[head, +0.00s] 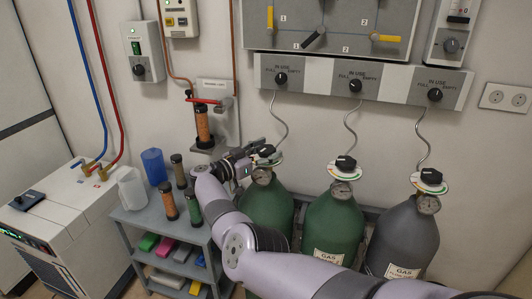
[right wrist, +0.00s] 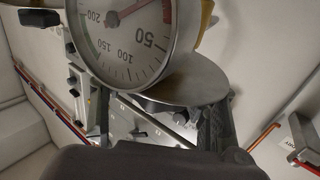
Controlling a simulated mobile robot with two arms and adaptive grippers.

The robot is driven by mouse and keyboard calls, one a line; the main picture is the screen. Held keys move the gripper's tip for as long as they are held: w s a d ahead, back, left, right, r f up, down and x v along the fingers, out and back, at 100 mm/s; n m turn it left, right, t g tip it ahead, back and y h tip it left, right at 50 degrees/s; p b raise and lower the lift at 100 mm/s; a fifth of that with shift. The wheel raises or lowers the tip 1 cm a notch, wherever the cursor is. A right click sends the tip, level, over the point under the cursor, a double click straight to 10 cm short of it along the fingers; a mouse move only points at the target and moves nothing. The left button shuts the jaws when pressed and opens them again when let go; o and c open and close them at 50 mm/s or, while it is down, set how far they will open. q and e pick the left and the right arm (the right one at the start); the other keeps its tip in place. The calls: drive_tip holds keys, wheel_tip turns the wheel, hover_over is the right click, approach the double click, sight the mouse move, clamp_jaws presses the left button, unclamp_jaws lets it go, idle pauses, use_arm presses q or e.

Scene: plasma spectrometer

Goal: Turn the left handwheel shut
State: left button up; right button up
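The left handwheel (head: 264,151) is a black knob over a pale disc on top of the left green gas cylinder (head: 268,207). My right gripper (head: 248,157) is at this handwheel, coming from its left side. In the right wrist view, the cylinder's round gauge (right wrist: 128,35) fills the upper left and the disc (right wrist: 195,80) shows edge-on beside it. The dark fingers (right wrist: 155,122) reach toward the knob, which is mostly hidden past the disc. I cannot tell whether they grip it. My left gripper is not in view.
A middle green cylinder (head: 332,226) and a grey cylinder (head: 402,236) stand to the right, each with its own handwheel. A grey shelf cart (head: 150,220) with bottles stands at left. Regulator panels (head: 316,75) hang on the wall above, with thin pipes running down.

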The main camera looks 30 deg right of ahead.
drive_tip(key=shift+o, duration=1.3)
drive_tip(key=shift+f, duration=0.1)
drive_tip(key=shift+a, duration=0.15)
drive_tip(key=s+a, duration=0.1)
drive_tip(key=a, duration=1)
drive_tip(key=shift+s+a, duration=0.3)
drive_tip(key=shift+a, duration=0.05)
